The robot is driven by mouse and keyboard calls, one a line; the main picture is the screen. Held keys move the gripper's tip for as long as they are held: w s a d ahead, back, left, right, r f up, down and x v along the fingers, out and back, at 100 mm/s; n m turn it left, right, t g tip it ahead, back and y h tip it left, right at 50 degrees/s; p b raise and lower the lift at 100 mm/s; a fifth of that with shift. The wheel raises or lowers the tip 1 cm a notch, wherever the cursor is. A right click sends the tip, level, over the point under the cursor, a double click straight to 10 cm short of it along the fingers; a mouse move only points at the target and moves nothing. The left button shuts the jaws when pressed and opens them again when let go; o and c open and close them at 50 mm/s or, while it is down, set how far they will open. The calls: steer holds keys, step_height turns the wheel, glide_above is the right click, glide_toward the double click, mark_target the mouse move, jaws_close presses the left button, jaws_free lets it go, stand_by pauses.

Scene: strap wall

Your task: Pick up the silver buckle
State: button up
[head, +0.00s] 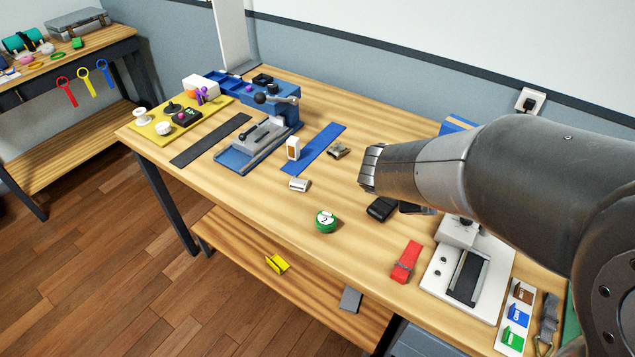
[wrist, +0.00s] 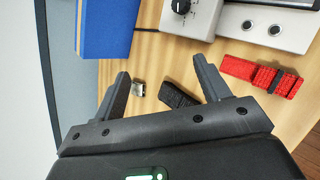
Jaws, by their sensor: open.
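A small silver metal piece, which looks like the silver buckle (wrist: 138,89), lies on the wooden table in the wrist view. It is between my gripper's fingers in the picture, closer to the left finger, with no visible contact. My gripper (wrist: 162,67) is open and empty, with its fingers wide apart. A black buckle (wrist: 177,95) lies just right of the silver piece, near the right finger; it also shows in the head view (head: 381,208). In the head view my arm seems to cover the silver piece and most of my gripper.
Other metal pieces lie at the table's middle (head: 299,184) and farther back (head: 339,150). A red strap (wrist: 262,76) and a white-grey machine (wrist: 196,14) lie to the right in the wrist view. A blue box (wrist: 104,28) stands upper left. A green tape roll (head: 325,221) sits near the front edge.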

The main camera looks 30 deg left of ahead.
steer(key=s+a+f+n+t+y, duration=0.1)
steer(key=a+f+n, duration=0.1)
steer(key=a+n, duration=0.35)
steer(key=s+a+f+n+t+y, duration=0.1)
steer(key=s+a+f+n+t, duration=0.15)
steer(key=a, duration=0.65)
steer(key=n+y, duration=0.5)
steer(key=n, duration=0.4)
glide_toward(298, 183)
steer(key=shift+t, duration=0.25)
steer(key=x, duration=0.9)
steer(key=shift+w+a+f, duration=0.15)
steer(key=shift+w+f, duration=0.1)
steer(key=shift+f, duration=0.1)
steer(key=c, duration=0.9)
